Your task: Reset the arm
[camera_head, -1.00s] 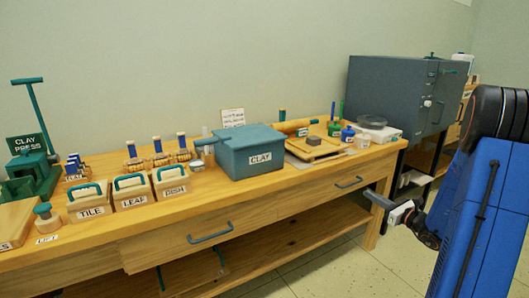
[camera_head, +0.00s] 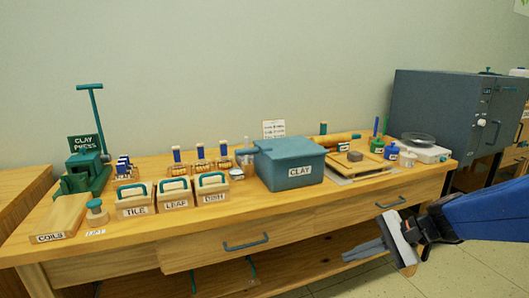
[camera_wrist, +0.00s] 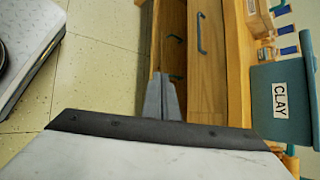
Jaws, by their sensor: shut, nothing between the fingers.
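My gripper (camera_head: 367,250) is at the lower right of the head view, in front of the wooden workbench (camera_head: 95,262) and below its top. Its two grey fingers are together, pointing left, with nothing between them. In the wrist view, the closed fingers (camera_wrist: 161,98) stand out from the pale gripper body, with the tiled floor and the bench's drawer front beyond. My blue arm reaches in from the right edge. The gripper looks apart from the bench, though the exact gap is hard to tell.
The bench holds a teal CLAY bin (camera_head: 290,168), TILE (camera_head: 135,202), LEAF and DISH boxes, a clay press (camera_head: 88,165) and a board with a grey block. A grey kiln (camera_head: 440,105) stands at right. Drawer handles (camera_head: 245,244) stick out from the front. Floor at lower right is open.

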